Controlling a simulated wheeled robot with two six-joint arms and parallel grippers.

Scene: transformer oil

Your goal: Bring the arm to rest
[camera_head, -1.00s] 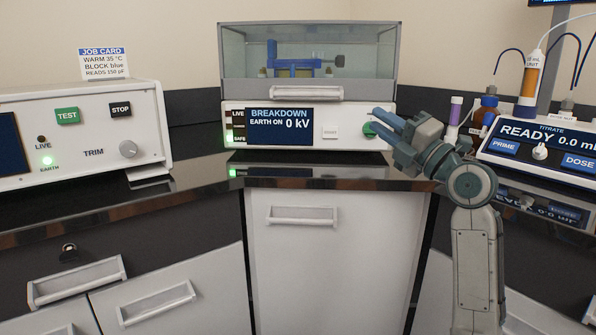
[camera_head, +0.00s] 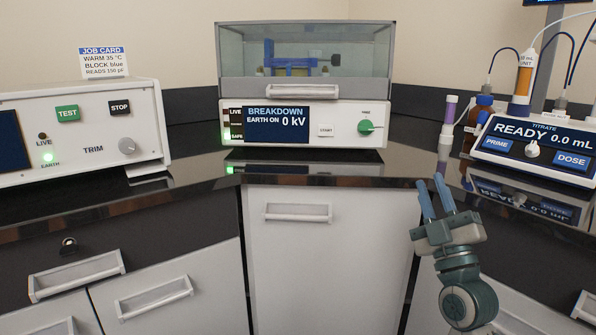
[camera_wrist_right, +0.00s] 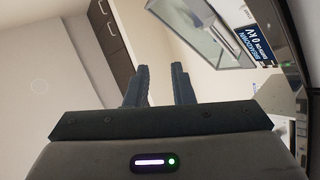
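My right gripper (camera_head: 436,199) is in front of the counter's front edge, at the lower right of the head view. Its two blue fingers point up and stand apart with nothing between them. In the right wrist view the fingers (camera_wrist_right: 160,85) also show a gap and hold nothing. The breakdown tester (camera_head: 300,122) stands behind it on the counter, reading "EARTH ON 0 kV", with a green knob (camera_head: 366,127) at its right. My left gripper is not in view.
The counter (camera_head: 200,180) edge runs behind my right gripper. A titrator (camera_head: 540,150) with a brown bottle (camera_head: 478,118) and a purple-capped tube (camera_head: 447,125) stand at the right. A tester with TEST and STOP buttons (camera_head: 80,130) stands at the left. White drawers lie below.

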